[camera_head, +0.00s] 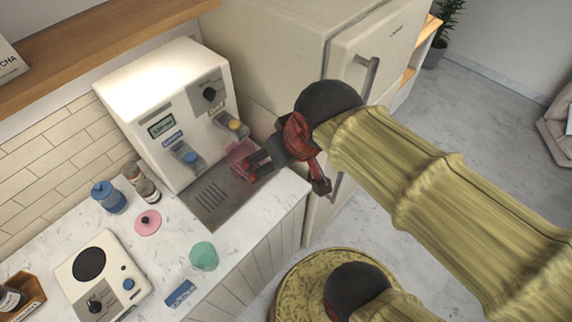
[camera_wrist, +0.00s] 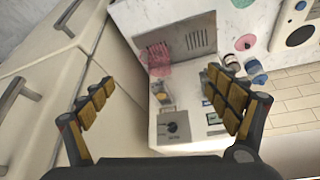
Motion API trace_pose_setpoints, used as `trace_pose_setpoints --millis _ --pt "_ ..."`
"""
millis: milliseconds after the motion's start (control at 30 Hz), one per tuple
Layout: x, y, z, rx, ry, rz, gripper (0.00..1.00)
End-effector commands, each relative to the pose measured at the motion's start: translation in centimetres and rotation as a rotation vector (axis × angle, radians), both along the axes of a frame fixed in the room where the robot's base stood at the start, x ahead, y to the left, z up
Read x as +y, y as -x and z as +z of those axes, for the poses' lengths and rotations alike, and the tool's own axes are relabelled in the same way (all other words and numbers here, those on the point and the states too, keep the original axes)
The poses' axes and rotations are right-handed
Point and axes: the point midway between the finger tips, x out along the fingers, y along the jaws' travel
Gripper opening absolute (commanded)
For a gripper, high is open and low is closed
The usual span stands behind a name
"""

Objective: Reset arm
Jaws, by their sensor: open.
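My gripper (camera_head: 287,176) is open and empty, in front of the right side of the white coffee machine (camera_head: 150,85). In the wrist view its two fingers (camera_wrist: 158,84) are spread wide at left and right with nothing between the pads. A pink see-through cup (camera_head: 241,153) stands on the machine's drip tray under the yellow-tipped spout, partly hidden by a finger in the head view. The cup also shows beyond the fingers in the wrist view (camera_wrist: 157,54). My arm stretches in from the lower right.
A cream fridge (camera_head: 295,45) stands right beside the machine, close behind my gripper. A green cup (camera_head: 203,256), pink lid (camera_head: 148,222), blue jar (camera_head: 108,197) and hot plate unit (camera_head: 103,275) are on the marble counter. Open floor (camera_head: 470,110) lies to the right.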

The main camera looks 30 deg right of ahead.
Motion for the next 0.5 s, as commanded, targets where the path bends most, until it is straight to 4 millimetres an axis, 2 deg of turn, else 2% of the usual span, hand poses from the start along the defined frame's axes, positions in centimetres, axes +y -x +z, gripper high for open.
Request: trace_pose_setpoints --millis 33,167,500 --pt "0.0 1.3 0.2 -0.009 0.001 -0.007 0.89" --pt "-0.2 2.9 0.3 -0.013 0.004 -0.019 0.89" --pt "-0.2 3.1 0.1 -0.012 0.004 -0.022 0.89"
